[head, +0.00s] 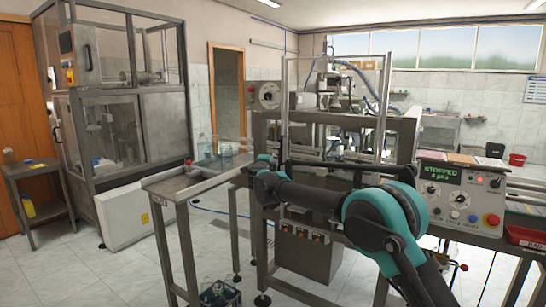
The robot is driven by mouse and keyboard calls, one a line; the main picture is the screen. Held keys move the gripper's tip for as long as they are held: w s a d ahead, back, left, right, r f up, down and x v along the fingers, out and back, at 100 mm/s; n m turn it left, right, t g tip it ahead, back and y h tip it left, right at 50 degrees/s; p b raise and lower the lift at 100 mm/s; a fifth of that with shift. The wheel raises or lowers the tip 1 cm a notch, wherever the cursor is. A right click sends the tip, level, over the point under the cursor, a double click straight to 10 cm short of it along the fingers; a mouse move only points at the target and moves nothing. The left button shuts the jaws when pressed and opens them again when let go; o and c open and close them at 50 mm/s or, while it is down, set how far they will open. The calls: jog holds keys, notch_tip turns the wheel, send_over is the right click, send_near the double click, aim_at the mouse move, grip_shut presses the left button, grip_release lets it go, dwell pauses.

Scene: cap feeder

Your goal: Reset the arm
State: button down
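My arm (315,196), teal and black, rises from the bottom right of the head view. It bends at a large teal joint (385,212) and reaches left in front of the machine to a smaller teal joint (264,166). I cannot make out my gripper or its fingers. The steel cap feeder machine (262,130) stands behind the arm, with clear upright guard panels. The control panel (462,195) at right has a green display that reads "STOPPED" with a smaller line below it.
A narrow steel side table (180,183) joins the machine's left. A glass-walled cabinet (115,120) and a small trolley (35,168) stand farther left. A crate (220,293) with bottles is on the floor. A red bin (525,236) is at the right edge. Open tiled floor lies at front left.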

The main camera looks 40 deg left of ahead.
jog(key=shift+a+v, duration=0.25)
jog(key=shift+v, duration=1)
